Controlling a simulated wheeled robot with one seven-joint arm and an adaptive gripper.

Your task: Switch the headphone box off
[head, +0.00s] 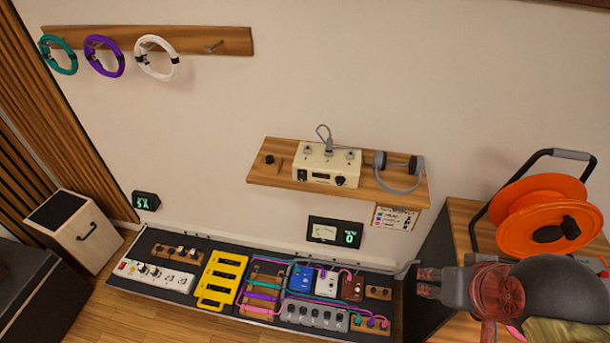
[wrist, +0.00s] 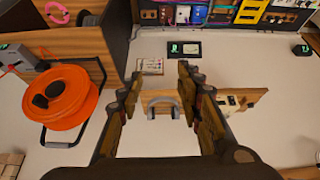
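The headphone box (head: 328,165) is a cream box with a dark switch or display, a black knob and sockets on top. It sits on a wooden wall shelf (head: 262,173). A grey cable is plugged into its top. Grey headphones (head: 400,178) lie on the shelf to its right. In the wrist view, which is upside down, the box (wrist: 230,104) shows partly behind the right finger. The switch's position is too small to tell. My gripper (head: 428,283) is below and right of the shelf, apart from the box. In the wrist view my gripper (wrist: 159,84) is open and empty.
An orange cable reel (head: 540,210) stands on a wooden cabinet at right, close to my arm. A pedalboard (head: 275,318) with several pedals lies below the shelf. A display (head: 335,232) and small label card (head: 397,218) are under the shelf. The wall before the shelf is clear.

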